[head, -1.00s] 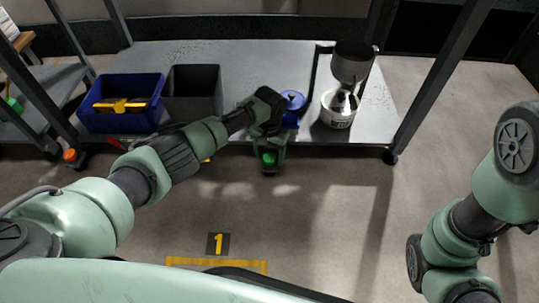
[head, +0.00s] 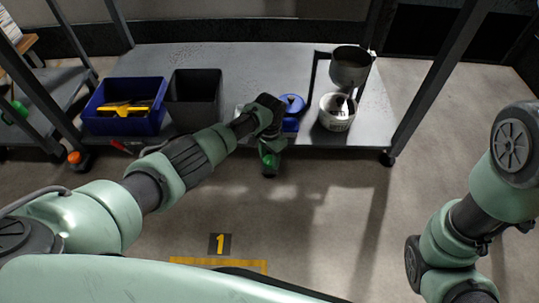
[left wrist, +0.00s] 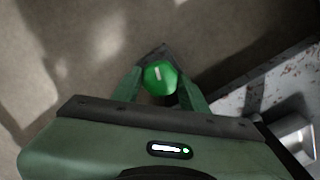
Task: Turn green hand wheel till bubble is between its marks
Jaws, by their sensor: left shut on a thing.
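The green hand wheel (left wrist: 160,77) is a small round knob with a pale mark on its face. In the left wrist view it sits between the two fingertips of my left gripper (left wrist: 160,88), which is shut on it. In the head view my left gripper (head: 270,162) is at the front edge of the grey shelf, pointing down, with the green wheel barely showing at its tips. I cannot make out a bubble or its marks in either view. My right arm is at the right of the head view, but its gripper is outside the picture.
On the grey shelf (head: 240,62) are a blue bin (head: 122,122) with yellow items, a dark grey bin (head: 193,95), a blue round object (head: 293,103), a white tub (head: 336,113) and a grey funnel-like cup (head: 351,68). Dark posts flank the shelf.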

